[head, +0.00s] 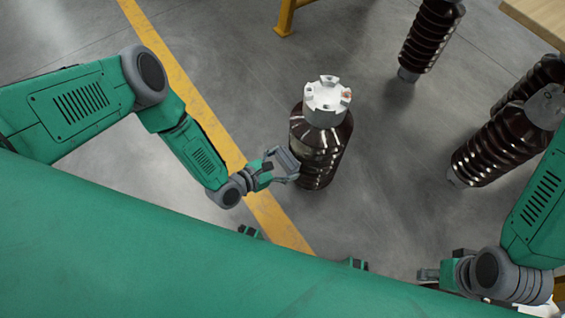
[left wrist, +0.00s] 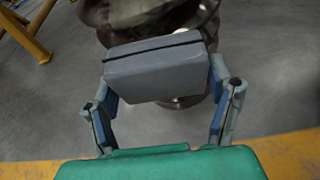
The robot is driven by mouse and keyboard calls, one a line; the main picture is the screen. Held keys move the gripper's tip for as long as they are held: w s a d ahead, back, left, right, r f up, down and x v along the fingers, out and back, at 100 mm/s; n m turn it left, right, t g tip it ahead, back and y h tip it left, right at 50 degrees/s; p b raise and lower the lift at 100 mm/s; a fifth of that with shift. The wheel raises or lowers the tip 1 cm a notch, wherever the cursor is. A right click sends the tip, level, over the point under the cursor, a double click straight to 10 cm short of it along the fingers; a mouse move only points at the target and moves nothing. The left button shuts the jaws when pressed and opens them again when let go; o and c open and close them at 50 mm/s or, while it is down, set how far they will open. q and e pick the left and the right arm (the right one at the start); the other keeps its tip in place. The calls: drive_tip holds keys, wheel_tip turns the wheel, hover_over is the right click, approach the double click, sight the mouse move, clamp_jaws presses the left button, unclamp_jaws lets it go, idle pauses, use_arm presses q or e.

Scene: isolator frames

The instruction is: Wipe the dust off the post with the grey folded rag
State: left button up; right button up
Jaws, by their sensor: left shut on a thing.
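The post (head: 318,150) is a dark brown, glossy ribbed insulator with a white notched cap (head: 326,98). It stands upright on the floor in the middle of the head view. My left gripper (head: 281,166) is at the post's left side, shut on the grey folded rag (left wrist: 155,68). The rag is a thick grey pad with a dark line, held between both fingers and facing the post (left wrist: 130,20). I cannot tell whether it touches the post. My right gripper (head: 428,275) is at the lower right, partly hidden, away from the post.
More brown insulators stand at the back (head: 430,38) and lean at the right (head: 497,147). A wooden tabletop (head: 543,18) is at the top right corner. A yellow stand (head: 286,16) is at the top. A yellow line (head: 190,90) crosses the grey floor, which is clear around the post.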

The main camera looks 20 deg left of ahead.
use_arm(q)
drive_tip(key=shift+w+d, duration=0.2)
drive_tip(key=shift+w, duration=0.1)
